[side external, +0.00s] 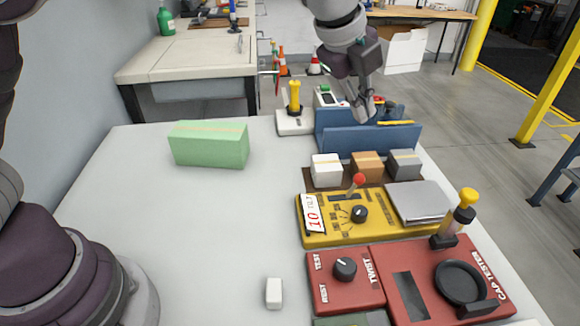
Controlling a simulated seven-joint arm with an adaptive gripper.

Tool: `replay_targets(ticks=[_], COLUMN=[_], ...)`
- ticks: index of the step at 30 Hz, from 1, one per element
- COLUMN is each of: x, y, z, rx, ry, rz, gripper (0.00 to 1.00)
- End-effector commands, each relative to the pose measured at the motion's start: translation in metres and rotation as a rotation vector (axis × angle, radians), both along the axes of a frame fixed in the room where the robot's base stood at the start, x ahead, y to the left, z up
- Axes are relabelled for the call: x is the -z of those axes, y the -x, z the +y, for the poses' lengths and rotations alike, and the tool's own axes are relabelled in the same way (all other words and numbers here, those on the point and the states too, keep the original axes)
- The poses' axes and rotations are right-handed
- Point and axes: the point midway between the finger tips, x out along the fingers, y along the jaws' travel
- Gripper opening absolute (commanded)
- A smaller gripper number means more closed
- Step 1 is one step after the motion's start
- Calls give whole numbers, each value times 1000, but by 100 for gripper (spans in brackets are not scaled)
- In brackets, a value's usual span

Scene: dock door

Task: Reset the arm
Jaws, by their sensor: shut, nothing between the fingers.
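My gripper (366,112) is at the far right of the table, pointing down over the blue bin (336,138). Its fingers look close together and hold nothing. The fingertips are partly lost against dark items in or behind the bin, so I cannot tell whether they touch anything. My arm comes down from the top of the picture.
On the white table (200,240) stand a green box (209,145), small white, brown and grey boxes (367,167), a yellow panel (320,232) with a red-tipped lever, and red testers (345,290). A white block (274,293) lies in front. The table's left middle is clear.

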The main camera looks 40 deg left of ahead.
Motion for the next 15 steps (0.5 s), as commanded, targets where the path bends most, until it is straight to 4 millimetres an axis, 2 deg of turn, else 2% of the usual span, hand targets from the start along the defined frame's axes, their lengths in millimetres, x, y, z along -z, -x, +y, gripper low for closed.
replay_targets(ticks=[2,4,6,8,9,12,15], x=[-8,-19,-29,-33,-33,-25,-11], y=[5,17,41,66,84,127,160], z=[15,43,77,102,117,143,158], rx=[-93,-281,-532,-756,-901,-1234,-1494], ry=[51,153,288,403,476,636,756], rz=[13,41,72,95,107,118,110], gripper=[0,0,0,0,0,0,0])
